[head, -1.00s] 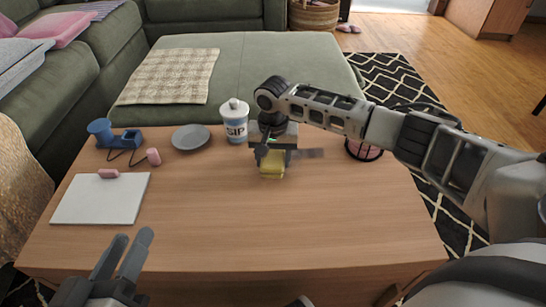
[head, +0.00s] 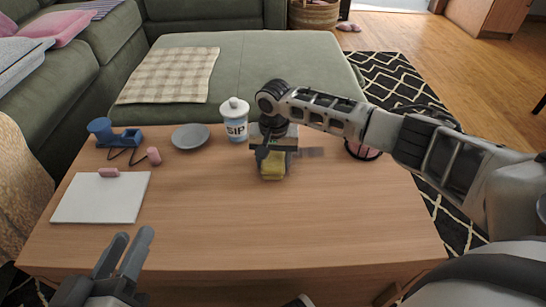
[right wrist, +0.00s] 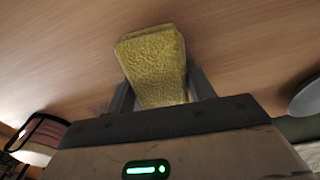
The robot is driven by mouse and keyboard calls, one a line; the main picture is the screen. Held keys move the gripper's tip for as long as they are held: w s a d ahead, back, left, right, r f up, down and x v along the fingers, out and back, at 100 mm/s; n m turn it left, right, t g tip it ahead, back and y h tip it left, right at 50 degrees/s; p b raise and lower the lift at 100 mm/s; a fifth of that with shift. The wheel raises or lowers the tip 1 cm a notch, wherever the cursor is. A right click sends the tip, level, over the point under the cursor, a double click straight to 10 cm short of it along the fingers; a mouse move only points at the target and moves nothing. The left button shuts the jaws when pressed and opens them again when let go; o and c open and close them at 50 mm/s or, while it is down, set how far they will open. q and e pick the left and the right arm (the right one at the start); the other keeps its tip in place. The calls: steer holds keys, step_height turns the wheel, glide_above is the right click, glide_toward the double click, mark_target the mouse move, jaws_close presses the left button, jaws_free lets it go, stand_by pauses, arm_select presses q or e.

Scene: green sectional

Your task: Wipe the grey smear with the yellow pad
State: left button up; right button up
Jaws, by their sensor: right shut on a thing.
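The yellow pad (head: 272,167) is at the back middle of the wooden table. My right gripper (head: 270,150) is shut on it, and in the right wrist view the pad (right wrist: 154,65) sits between the two fingers. The pad is at or just above the tabletop; I cannot tell whether it touches. The grey smear (head: 311,152) shows as a faint patch on the table just right of the gripper; its left part may be hidden by the gripper. My left gripper (head: 134,234) is open and empty over the front left of the table.
A white SIP cup (head: 236,128) stands just left of my right gripper, then a grey plate (head: 190,137). A basket (head: 362,149) is partly behind my right arm. The front middle is clear.

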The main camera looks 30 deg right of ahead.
steer(key=shift+s+d+r+p, duration=0.25)
steer(key=shift+s+d+p, duration=0.15)
steer(key=shift+d+p, duration=0.4)
steer(key=shift+s+d+p, duration=0.3)
steer(key=shift+d+p, duration=0.25)
steer(key=shift+p, duration=0.1)
steer(key=shift+s+d+f, duration=0.1)
steer(key=shift+d+f, duration=0.05)
steer(key=shift+d, duration=0.15)
